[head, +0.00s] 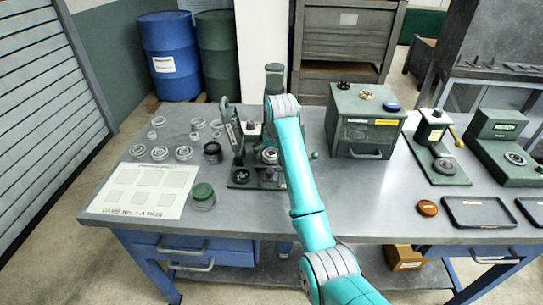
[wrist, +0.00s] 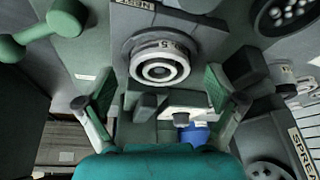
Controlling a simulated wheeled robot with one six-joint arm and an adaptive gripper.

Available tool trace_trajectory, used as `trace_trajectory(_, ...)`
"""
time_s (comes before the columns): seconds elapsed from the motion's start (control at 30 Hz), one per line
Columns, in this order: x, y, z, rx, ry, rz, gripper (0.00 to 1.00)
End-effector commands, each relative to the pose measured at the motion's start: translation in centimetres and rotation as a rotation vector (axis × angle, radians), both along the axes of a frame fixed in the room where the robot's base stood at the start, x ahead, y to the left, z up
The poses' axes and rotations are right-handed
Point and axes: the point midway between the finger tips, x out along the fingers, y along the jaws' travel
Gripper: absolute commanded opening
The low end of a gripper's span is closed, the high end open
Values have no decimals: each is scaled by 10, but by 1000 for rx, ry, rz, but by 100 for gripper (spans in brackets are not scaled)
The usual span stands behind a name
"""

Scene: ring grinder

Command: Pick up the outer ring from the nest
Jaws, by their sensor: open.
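The outer ring (wrist: 166,46) is a grey ring with a dark mark on its face, around paler inner circles. It sits in the nest (wrist: 122,30), a grey block in the upper middle of the wrist view. In the head view a pale ring (head: 270,155) shows on the green fixture beside my arm. My gripper (wrist: 160,80) is open, its two green-grey fingers apart to the left and right of the ring. I see no contact with the ring. In the head view my arm hides much of the fixture and I cannot make out the fingertips.
In the wrist view a green ball handle (wrist: 66,18) is at upper left and a labelled spreader plate (wrist: 302,150) at lower right. In the head view several loose rings (head: 160,153) lie left, and a green drawer box (head: 365,125) stands right.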

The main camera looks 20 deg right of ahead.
Motion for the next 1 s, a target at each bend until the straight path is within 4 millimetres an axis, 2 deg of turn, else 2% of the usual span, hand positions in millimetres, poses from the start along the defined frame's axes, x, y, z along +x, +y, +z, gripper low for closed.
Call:
trace_trajectory(0.3, 2, 0, -5, 0, -1, 0, 93)
trace_trajectory(0.5, 2, 0, -5, 0, 0, 0, 43)
trace_trajectory(0.57, 2, 0, -5, 0, 0, 0, 28)
trace_trajectory(0.6, 2, 0, -5, 0, 0, 0, 24)
trace_trajectory(0.87, 2, 0, -3, 0, -1, 0, 24)
trace_trajectory(1.0, 3, 0, 10, 0, -3, 0, 24)
